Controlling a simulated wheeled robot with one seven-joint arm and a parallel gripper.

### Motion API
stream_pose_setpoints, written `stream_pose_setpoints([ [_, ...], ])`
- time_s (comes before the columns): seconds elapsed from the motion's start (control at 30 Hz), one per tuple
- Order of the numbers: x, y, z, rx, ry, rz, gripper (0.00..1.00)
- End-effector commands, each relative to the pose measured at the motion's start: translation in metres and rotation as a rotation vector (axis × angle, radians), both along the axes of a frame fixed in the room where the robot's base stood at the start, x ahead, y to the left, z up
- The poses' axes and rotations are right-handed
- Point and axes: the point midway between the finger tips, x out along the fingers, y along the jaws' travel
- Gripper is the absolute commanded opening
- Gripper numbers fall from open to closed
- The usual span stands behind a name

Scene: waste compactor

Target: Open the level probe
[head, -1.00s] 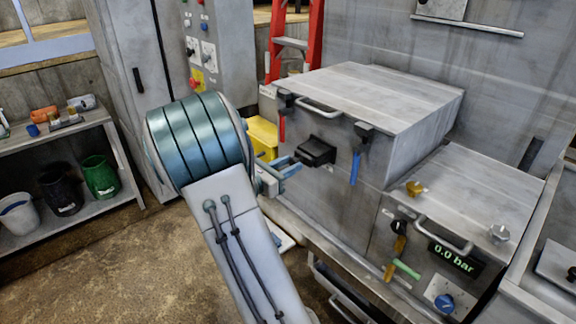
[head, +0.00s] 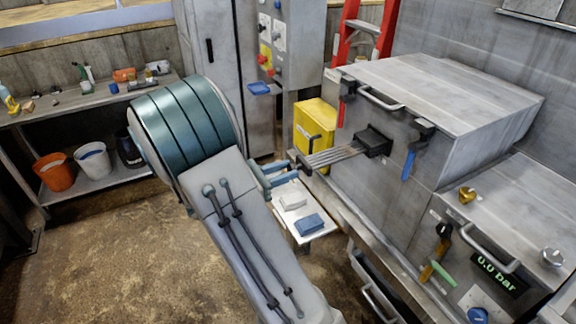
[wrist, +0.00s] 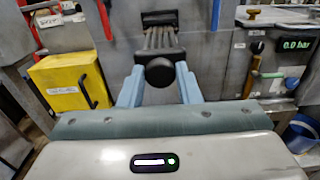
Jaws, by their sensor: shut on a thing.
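The level probe (head: 335,157) sticks out of the front of the large grey box as several parallel grey rods. They run from a black square socket (head: 374,141) to a black end knob. In the wrist view the black knob (wrist: 160,73) sits between the pale blue fingers of my gripper (head: 290,173), with the ribbed rods (wrist: 160,38) behind it. My gripper is shut on the knob, which its fingers partly hide in the head view.
A blue lever (head: 409,163) hangs right of the socket and a red lever (head: 341,113) left of it. A yellow box (head: 315,130) stands left of the rods. A low platform (head: 318,233) holds blocks below. The floor (head: 130,255) at left is clear.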

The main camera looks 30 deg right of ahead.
Motion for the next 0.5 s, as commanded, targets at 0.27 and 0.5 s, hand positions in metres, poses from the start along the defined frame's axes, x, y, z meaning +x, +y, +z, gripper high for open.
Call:
stream_pose_setpoints([
  [0.27,0.0,-0.0001,0.0003,0.0,-0.002,-0.004,0.0],
  [0.5,0.0,0.0,0.0004,0.0,-0.002,-0.003,0.52],
])
